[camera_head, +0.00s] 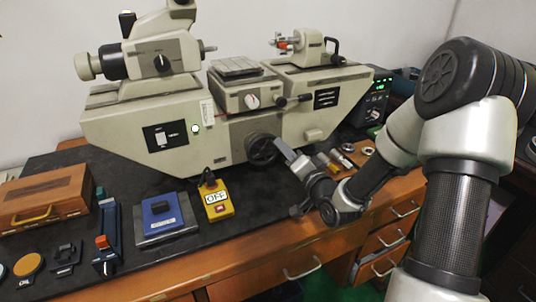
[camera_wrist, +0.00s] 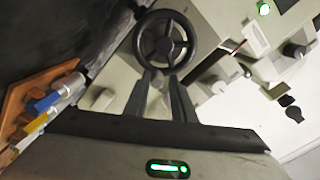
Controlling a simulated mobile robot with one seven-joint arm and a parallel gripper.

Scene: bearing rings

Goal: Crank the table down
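The black spoked handwheel (camera_head: 262,149) sits low on the front of the beige measuring machine, below its grooved table (camera_head: 236,67). The handwheel also shows at the top of the wrist view (camera_wrist: 167,38). My gripper (camera_head: 284,150) is just right of the wheel in the head view. In the wrist view its two fingers (camera_wrist: 160,76) are apart, with their tips at the near rim of the wheel. I cannot tell whether the tips touch the rim. No crank handle on the wheel can be made out clearly.
A yellow switch box (camera_head: 215,197) and a blue case (camera_head: 163,215) lie left of the wheel. Small rings and cylinders (camera_head: 347,148) lie right of my gripper. A wooden box (camera_head: 45,195) stands at far left. Black mat shows between these things.

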